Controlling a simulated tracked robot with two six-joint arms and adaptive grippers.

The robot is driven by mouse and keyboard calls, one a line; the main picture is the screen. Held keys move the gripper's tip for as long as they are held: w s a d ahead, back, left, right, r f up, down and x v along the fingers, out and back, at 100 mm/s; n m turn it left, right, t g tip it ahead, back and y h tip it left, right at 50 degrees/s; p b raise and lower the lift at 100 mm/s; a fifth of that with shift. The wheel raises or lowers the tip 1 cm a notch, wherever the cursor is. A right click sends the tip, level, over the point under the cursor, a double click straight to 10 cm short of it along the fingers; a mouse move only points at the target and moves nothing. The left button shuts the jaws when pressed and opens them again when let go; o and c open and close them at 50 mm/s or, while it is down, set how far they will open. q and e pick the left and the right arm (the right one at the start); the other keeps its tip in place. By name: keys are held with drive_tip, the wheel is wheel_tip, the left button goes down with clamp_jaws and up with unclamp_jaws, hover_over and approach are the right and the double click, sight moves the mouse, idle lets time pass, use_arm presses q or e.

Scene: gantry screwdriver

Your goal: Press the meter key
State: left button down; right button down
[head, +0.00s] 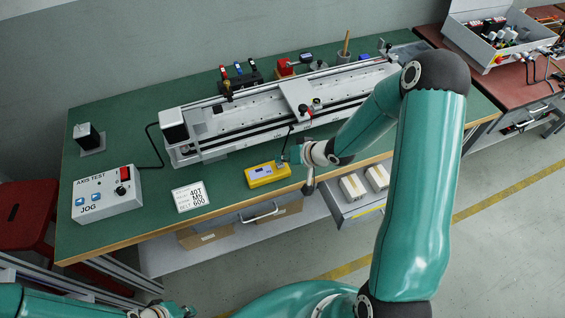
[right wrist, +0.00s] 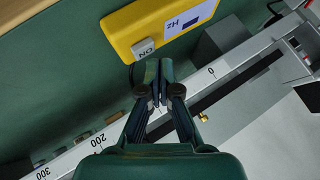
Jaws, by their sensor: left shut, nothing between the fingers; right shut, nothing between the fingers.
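The yellow meter (head: 262,178) lies on the green bench top near its front edge, with a small display on its face. In the right wrist view the meter (right wrist: 120,30) is at the top, with its display marked HZ and a pale grey key (right wrist: 143,48) marked ON at its edge. My right gripper (head: 287,157) is beside the right end of the meter. In the wrist view its closed fingertips (right wrist: 159,70) appear just below the key; I cannot tell whether they touch it. My left gripper (head: 180,312) is shut and empty at the bottom edge, away from the bench.
A long linear axis (head: 240,120) stands behind the meter. A control box (head: 106,194) marked AXIS TEST and JOG and a white card (head: 189,196) are to the left. An open drawer (head: 357,210) with boxes juts out below the bench front.

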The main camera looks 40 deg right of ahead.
sight(282, 165)
drive_tip(key=shift+f, duration=0.15)
drive_tip(key=shift+f, duration=0.25)
drive_tip(key=shift+f+b, duration=0.25)
drive_tip(key=shift+b, duration=0.1)
idle(0.6)
drive_tip(key=shift+r, duration=0.1)
drive_tip(key=shift+r+p, duration=0.65)
drive_tip(key=shift+p, duration=0.15)
wheel_tip(282, 165, up, 6)
drive_tip(key=p, duration=0.6)
